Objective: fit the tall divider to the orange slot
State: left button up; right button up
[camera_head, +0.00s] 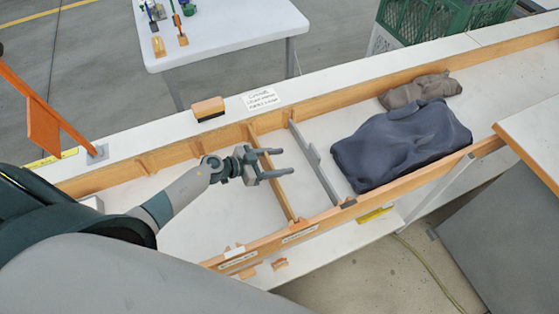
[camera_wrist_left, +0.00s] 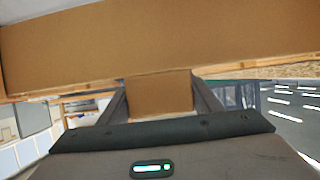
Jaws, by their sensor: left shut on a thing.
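My left gripper (camera_head: 273,163) is over the middle of the long wood-walled channel, its two fingers reaching across the top of a thin brown divider (camera_head: 285,199). In the left wrist view the divider's broad brown face (camera_wrist_left: 160,45) spans the top, and its tab (camera_wrist_left: 160,93) sits between the fingers (camera_wrist_left: 160,98), which are shut on it. In the head view the divider runs from the back wall to the front wall. I cannot tell whether its ends sit in slots. No slot shows clearly as orange. My right gripper is out of view.
A grey divider (camera_head: 313,160) stands just right of the brown one. A dark blue cloth bundle (camera_head: 400,145) and a brown one (camera_head: 420,90) lie farther right. Labels mark the front wall (camera_head: 330,220). A wooden block (camera_head: 208,108) sits on the back ledge. An orange-brown panel (camera_head: 43,127) stands at left.

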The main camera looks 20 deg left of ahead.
pick_arm(q)
jog(key=shift+f, duration=0.25)
jog(key=o, duration=1.7)
jog(key=shift+o, duration=0.2)
jog(key=shift+r+p, duration=2.5)
